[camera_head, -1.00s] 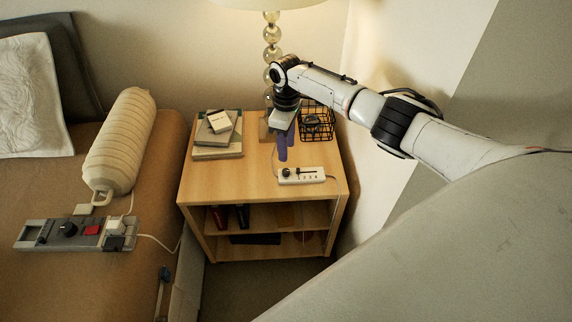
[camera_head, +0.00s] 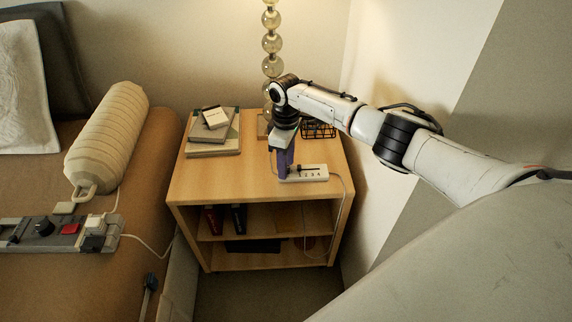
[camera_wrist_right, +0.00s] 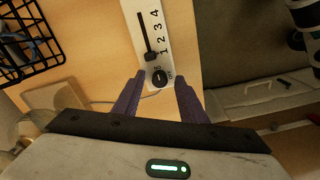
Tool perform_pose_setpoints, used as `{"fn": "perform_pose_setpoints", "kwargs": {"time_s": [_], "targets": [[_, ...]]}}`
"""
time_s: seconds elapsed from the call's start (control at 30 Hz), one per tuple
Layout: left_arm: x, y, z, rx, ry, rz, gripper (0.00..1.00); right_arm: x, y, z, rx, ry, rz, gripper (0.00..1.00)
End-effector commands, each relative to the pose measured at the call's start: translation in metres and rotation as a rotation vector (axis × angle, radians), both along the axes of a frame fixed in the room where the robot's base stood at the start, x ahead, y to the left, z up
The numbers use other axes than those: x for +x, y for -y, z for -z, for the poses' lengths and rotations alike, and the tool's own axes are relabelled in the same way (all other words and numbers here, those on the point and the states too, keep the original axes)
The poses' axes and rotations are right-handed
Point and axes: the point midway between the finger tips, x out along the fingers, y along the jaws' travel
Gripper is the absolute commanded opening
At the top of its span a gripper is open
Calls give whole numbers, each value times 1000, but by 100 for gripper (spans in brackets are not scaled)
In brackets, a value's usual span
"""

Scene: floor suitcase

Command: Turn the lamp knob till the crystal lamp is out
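The crystal lamp (camera_head: 271,43), a stack of clear balls, stands at the back of the nightstand; its shade is out of view, and warm light falls on the wall. A white control box (camera_head: 311,173) lies near the nightstand's front edge. In the right wrist view the box (camera_wrist_right: 149,28) has a slider, numbers 1 to 4 and a round black knob (camera_wrist_right: 159,78). My right gripper (camera_head: 285,172) points down at the knob end. Its purple fingers are open, one on each side of the knob; I cannot tell whether they touch it. My left gripper is not in view.
The wooden nightstand (camera_head: 235,182) also holds stacked books (camera_head: 213,137) and a black wire basket (camera_head: 319,130). A cable runs from the box down the right side. At left, a bed has a cream bolster (camera_head: 108,135) and a grey panel with a red button (camera_head: 70,229).

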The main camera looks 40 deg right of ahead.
Motion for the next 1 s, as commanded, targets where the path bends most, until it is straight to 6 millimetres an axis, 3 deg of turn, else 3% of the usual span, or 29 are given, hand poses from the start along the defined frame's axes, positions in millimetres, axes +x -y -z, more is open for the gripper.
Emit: {"fn": "perform_pose_setpoints", "kwargs": {"time_s": [0.1,0.33,0.67,1.0], "targets": [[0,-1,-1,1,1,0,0,0,0,0,0,0,0,38],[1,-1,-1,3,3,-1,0,0,0,0,-1,1,0,0],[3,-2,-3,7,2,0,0,0,0,-2,-1,-1,38,0],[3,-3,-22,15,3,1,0,-1,-1,-3,2,-3,262,0]]}}
